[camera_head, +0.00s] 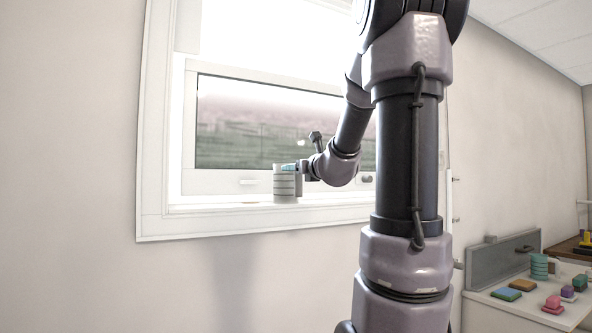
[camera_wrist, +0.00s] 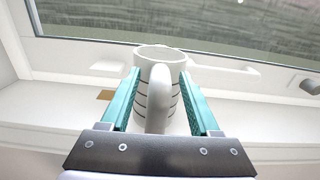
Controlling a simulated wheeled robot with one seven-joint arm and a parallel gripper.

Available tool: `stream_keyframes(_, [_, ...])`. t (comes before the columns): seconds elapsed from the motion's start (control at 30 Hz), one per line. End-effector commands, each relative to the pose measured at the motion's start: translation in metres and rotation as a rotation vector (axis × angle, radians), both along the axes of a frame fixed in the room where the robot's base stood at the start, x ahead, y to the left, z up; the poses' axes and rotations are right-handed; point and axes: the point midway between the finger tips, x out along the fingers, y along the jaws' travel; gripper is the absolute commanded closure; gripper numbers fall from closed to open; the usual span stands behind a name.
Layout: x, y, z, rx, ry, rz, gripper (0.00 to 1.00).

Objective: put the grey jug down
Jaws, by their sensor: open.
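The grey jug (camera_head: 285,184) is pale with dark horizontal lines and stands upright on the window sill (camera_head: 240,208). In the wrist view the jug (camera_wrist: 160,57) shows its open rim, and its handle faces my gripper. My gripper (camera_wrist: 160,82) has its two teal fingers spread, one on each side of the jug's handle. The handle lies between them. In the head view my gripper (camera_head: 290,167) is at the jug's upper part, and my arm reaches in from the right. I cannot tell whether a finger touches the jug.
The window frame (camera_head: 160,120) and glass stand close behind the jug. A small brown patch (camera_wrist: 105,95) lies on the sill left of the jug. The sill beside the jug is mostly clear.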

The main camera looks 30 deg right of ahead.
Motion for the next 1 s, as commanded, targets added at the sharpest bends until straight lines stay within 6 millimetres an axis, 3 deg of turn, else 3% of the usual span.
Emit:
stream_keyframes(0.17, [-0.017, -0.001, 0.003, -0.001, -0.003, -0.002, 0.38])
stream_keyframes(0.5, [-0.089, -0.003, 0.003, -0.001, -0.005, -0.002, 0.38])
stream_keyframes(0.77, [-0.118, -0.002, 0.001, -0.007, 0.0, 0.004, 0.38])
stream_keyframes(0.87, [-0.121, 0.015, 0.0, -0.079, 0.013, 0.055, 0.38])
stream_keyframes(1.0, [-0.132, 0.074, -0.013, -0.378, 0.056, 0.252, 0.38])
